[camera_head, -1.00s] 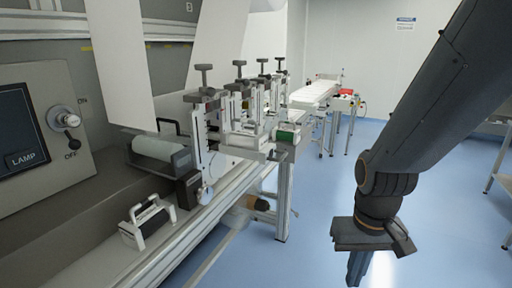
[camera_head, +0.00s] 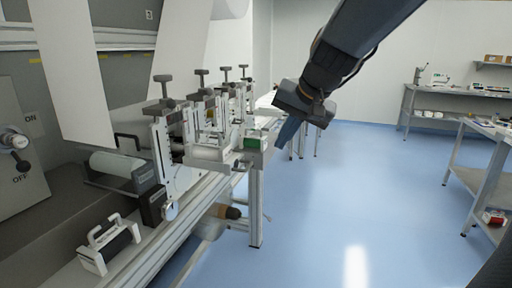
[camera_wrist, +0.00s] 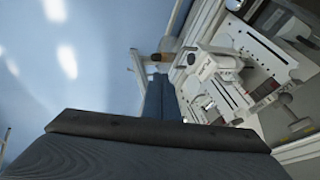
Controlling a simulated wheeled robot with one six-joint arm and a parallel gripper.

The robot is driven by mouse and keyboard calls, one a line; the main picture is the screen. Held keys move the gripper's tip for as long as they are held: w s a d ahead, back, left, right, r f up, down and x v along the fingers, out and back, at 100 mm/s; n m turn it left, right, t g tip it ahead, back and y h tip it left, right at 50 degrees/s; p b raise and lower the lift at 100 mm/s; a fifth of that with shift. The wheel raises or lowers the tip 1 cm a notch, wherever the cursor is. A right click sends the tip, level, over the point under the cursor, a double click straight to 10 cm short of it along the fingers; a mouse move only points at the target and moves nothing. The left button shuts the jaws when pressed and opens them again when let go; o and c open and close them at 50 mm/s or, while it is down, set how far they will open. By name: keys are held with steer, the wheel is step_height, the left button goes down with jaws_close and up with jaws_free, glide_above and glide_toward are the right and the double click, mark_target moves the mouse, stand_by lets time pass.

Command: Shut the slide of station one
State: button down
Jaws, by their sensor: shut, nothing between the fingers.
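A row of press stations with black-knobbed screws stands along the machine's rail at left centre in the head view. The nearest station (camera_head: 164,135) has a white upright plate. A white slide-like part (camera_head: 207,153) with a roller juts out beside it toward the aisle, ending near a green block (camera_head: 252,143). No readable label shows which one is station one. My gripper (camera_head: 288,132) is shut and empty, its dark fingers pointing down just right of the green block, seemingly apart from it. In the wrist view my gripper (camera_wrist: 160,95) points toward the rail, with the stations to its right.
A roller in a black-handled tray (camera_head: 117,165) and a small white-framed roller unit (camera_head: 108,243) sit at left. A rail post (camera_head: 256,205) stands below the stations. Blue floor (camera_head: 360,200) is open to the right, before grey benches (camera_head: 485,165).

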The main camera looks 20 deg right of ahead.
steer(key=w+a+f+p, duration=0.2)
steer(key=w+a+f, duration=0.2)
steer(key=w+f, duration=0.2)
steer(key=shift+x, duration=1.05)
steer(key=shift+s+f, duration=0.15)
